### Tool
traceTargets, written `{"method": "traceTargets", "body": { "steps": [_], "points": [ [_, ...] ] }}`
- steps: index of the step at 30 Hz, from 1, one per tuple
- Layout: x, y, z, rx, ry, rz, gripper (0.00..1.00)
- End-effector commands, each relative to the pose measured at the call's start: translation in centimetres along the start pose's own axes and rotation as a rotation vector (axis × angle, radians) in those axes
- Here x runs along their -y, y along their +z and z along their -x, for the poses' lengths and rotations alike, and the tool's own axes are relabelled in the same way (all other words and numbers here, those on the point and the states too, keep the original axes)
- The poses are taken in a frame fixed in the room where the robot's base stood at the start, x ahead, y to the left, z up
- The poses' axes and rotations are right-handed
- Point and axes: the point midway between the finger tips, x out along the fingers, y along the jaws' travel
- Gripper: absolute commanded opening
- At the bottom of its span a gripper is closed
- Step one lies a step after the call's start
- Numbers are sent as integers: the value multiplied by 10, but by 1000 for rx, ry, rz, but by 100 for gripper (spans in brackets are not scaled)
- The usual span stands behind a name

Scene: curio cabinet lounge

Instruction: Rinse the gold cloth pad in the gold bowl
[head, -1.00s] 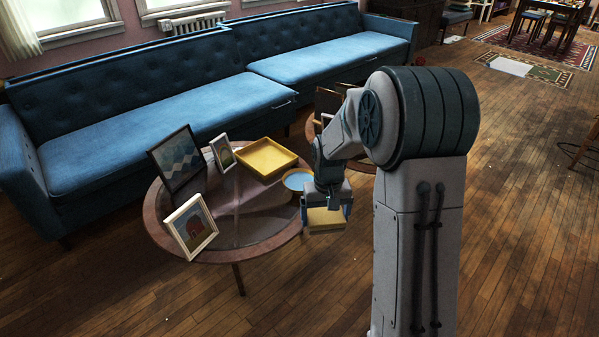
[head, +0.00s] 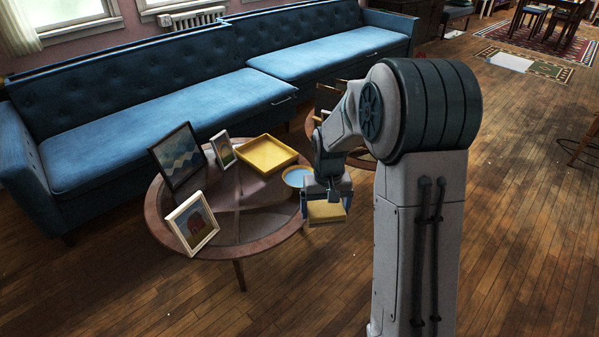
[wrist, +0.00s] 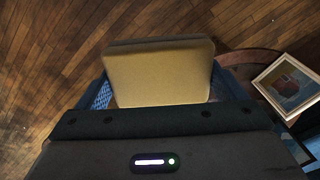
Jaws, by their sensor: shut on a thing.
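The gold cloth pad (head: 327,212) hangs below my gripper (head: 327,199) at the right edge of the round table in the head view. My gripper is shut on the pad. In the wrist view the pad (wrist: 160,72) sits between the two fingers of my gripper (wrist: 157,88), with wooden floor behind it. The gold bowl (head: 297,184), a round dish with a yellow rim and blue inside, is on the table just left of and behind my gripper. My arm partly covers its right side.
The round table (head: 262,236) also holds a yellow tray (head: 268,154) and framed pictures, one at its front left (head: 193,223). A second small table (head: 353,160) is behind my arm. A blue sofa (head: 150,135) stands behind. Floor on the right is open.

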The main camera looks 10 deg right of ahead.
Motion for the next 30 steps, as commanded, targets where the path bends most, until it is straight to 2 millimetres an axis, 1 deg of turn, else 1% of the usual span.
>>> {"method": "traceTargets", "body": {
  "steps": [11,14,25,27,30],
  "points": [
    [0,0,2,0,0,0,54],
    [0,0,9,-1,0,0,54],
    [0,0,47,-1,0,0,54],
    [0,0,51,-1,0,0,54],
    [0,0,51,0,0,0,54]
  ]
}}
